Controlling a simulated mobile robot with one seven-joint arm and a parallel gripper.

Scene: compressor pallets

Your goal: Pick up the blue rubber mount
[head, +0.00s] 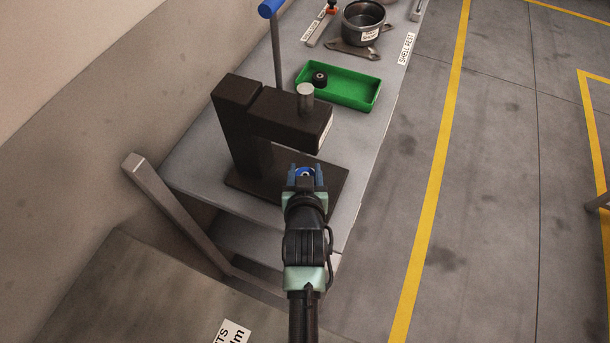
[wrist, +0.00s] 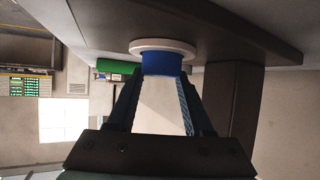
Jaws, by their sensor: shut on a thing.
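The blue rubber mount (head: 305,172) sits between the fingertips of my gripper (head: 305,178), over the dark base of the press in the head view. In the wrist view the blue mount (wrist: 161,65) is at the top centre, with a pale disc (wrist: 163,47) against it on the side facing the dark plate. My gripper (wrist: 161,76) is shut on the mount there. I cannot tell whether the disc touches the plate.
The dark press (head: 285,112) stands on the grey bench, its head just behind my gripper. Beyond it are a green tray (head: 345,101) with a black part (head: 319,79) in it, and a metal pot (head: 363,22). The floor to the right is open.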

